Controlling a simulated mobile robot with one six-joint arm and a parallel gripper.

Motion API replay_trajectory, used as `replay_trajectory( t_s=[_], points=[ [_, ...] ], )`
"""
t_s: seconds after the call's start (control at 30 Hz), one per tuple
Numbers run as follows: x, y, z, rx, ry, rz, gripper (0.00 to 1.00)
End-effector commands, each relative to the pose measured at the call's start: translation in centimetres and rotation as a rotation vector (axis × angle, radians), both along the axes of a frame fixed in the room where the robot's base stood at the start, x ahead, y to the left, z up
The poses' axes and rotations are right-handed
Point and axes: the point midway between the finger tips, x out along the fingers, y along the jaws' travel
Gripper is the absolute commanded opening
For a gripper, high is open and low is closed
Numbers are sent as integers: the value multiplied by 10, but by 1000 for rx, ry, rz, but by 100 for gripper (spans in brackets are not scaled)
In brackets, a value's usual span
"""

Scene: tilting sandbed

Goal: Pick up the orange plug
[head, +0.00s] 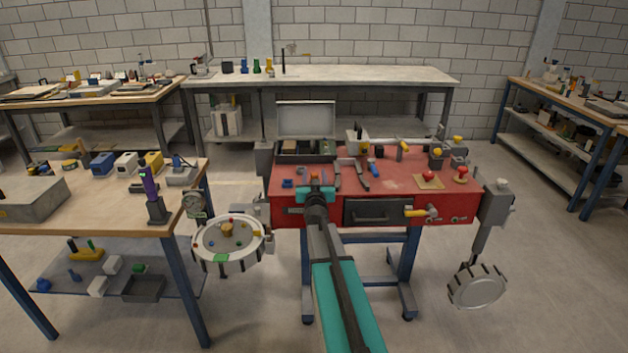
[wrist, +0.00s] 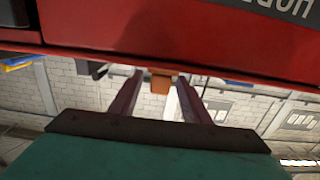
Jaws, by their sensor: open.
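The orange plug (wrist: 161,83) is a small block at the edge of the red bench in the wrist view. A small orange spot that looks like it shows just beyond my gripper in the head view (head: 315,177). My gripper (wrist: 160,79) is open, its two dark reddish fingers on either side of the plug, with a gap visible on each side. In the head view my gripper (head: 315,190) is at the front left part of the red bench (head: 392,185). My arm hides part of the bench front. Contact with the plug cannot be told.
A grey open case (head: 306,120) stands at the bench's back left. Red knobs on a tan plate (head: 428,181) and a yellow-handled valve (head: 415,213) are to the right. A round tray (head: 230,245) is at the left, beside a wooden table (head: 100,205).

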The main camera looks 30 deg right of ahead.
Motion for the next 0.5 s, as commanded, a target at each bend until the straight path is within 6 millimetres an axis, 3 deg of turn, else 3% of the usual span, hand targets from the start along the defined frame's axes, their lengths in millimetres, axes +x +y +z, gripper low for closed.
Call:
replay_trajectory(
  t_s=[0.47, 0.5],
  points=[
    [0, 0, 0, 0, 0, 0, 43],
    [0, 0, 0, 0, 0, 0, 38]
  ],
)
